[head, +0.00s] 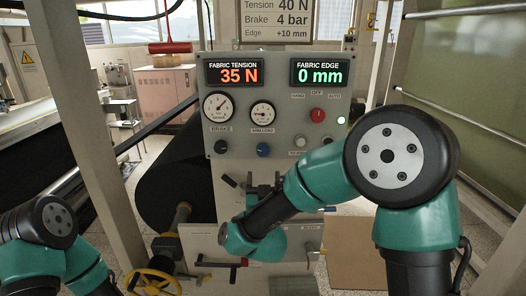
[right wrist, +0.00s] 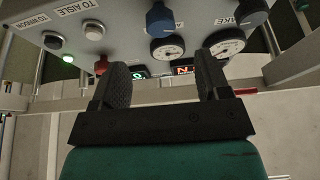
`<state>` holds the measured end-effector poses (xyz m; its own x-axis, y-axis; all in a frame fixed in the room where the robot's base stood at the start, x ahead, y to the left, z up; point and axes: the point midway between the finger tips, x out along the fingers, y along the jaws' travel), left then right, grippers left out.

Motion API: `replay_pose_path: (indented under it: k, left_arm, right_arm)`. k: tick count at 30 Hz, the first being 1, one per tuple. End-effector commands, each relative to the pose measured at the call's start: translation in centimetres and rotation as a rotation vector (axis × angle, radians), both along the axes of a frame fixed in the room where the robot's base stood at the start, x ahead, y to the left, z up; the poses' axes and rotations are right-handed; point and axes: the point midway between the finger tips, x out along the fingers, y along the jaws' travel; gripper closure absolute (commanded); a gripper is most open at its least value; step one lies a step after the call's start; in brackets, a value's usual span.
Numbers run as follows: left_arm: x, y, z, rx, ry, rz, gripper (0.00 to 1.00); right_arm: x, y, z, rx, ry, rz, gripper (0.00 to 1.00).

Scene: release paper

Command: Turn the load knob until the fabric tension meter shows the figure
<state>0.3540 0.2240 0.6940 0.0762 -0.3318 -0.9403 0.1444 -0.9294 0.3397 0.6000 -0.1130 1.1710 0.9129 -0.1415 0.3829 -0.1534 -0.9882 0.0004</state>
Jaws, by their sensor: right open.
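The blue load knob (head: 263,149) sits below the round arm load gauge (head: 263,114) on the grey panel. The red fabric tension readout (head: 240,75) shows 35 N. My right gripper (head: 262,184) is open and empty, just below the blue knob. In the right wrist view, upside down, the blue knob (right wrist: 160,18) lies beyond the two spread fingers (right wrist: 162,65), apart from them and between their lines. A sign (head: 278,18) above the panel reads Tension 40 N, Brake 4 bar, Edge +10 mm. My left arm shows at lower left; its gripper is out of frame.
A black knob (head: 221,146) sits under the brake gauge (head: 217,106), left of the blue knob. A red selector (head: 317,115) and a white button (head: 300,141) are to the right. The green edge readout (head: 319,72) shows 0 mm. A yellow handwheel (head: 154,284) stands low left.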

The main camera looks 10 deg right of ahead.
Motion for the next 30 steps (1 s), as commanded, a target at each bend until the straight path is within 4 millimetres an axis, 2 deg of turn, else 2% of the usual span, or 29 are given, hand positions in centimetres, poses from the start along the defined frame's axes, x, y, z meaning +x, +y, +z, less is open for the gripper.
replay_pose_path:
  k: [12, 18, 23, 30]
  left_arm:
    - [0.0, 0.0, 0.0, 0.000, 0.000, 0.000, 0.30]
    - [0.0, 0.0, 0.0, 0.000, 0.000, 0.000, 0.30]
    - [0.0, 0.0, 0.0, 0.000, 0.000, 0.000, 0.30]
    - [0.0, 0.0, 0.0, 0.000, 0.000, 0.000, 0.30]
  right_arm:
    - [6.6, -1.1, 2.7, 0.002, -0.001, -0.002, 0.30]
    - [9.1, -1.4, 3.8, 0.001, -0.001, -0.001, 0.30]
    - [9.9, -1.6, 4.2, 0.000, 0.000, -0.001, 0.30]
    - [10.0, -1.6, 4.2, 0.000, 0.000, 0.000, 0.30]
